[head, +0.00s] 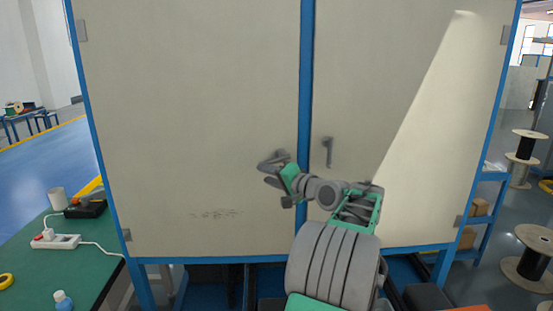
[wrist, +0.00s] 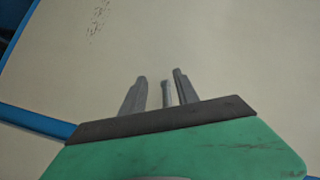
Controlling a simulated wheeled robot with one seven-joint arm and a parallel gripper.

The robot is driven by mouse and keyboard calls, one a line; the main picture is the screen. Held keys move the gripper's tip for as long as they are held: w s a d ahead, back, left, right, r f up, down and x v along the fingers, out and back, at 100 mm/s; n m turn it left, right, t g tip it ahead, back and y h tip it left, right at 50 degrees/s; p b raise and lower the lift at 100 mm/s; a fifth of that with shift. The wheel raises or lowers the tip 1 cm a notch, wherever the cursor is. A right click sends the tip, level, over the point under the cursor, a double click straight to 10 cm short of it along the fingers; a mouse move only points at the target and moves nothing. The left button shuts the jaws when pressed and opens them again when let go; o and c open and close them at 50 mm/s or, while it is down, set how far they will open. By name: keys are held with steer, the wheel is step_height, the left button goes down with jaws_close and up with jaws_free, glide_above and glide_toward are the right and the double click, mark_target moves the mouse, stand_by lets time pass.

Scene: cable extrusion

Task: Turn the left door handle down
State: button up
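The left door (head: 190,110) is a cream panel with a blue frame and appears closed. Its grey handle (head: 283,154) is near the blue centre post, mostly hidden behind my gripper (head: 268,172) in the head view. In the wrist view, the handle (wrist: 167,93) shows as a thin grey bar between the two fingers of my gripper (wrist: 158,77). The fingers are apart, with a gap on each side of the bar, narrower on the right. Whether the fingers touch the handle elsewhere is hidden.
The right door (head: 400,90) has its own grey handle (head: 328,152) hanging down, just right of the centre post (head: 306,80). A green table (head: 50,265) with a power strip (head: 55,241) stands at the left. Shelves and cable spools (head: 530,250) stand at the right.

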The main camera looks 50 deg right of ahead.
mark_target(276, 161)
steer(key=s+d+r+m+t+h, duration=0.1)
steer(key=s+d+r+m, duration=0.1)
steer(key=s+d, duration=0.35)
steer(key=x, duration=0.2)
steer(key=p+x, duration=0.1)
steer(key=x, duration=0.2)
steer(key=p+x, duration=0.1)
steer(key=x, duration=0.1)
steer(key=shift+w+a+r, duration=0.1)
steer(key=shift+w+a, duration=0.2)
jaws_close()
stand_by(0.6)
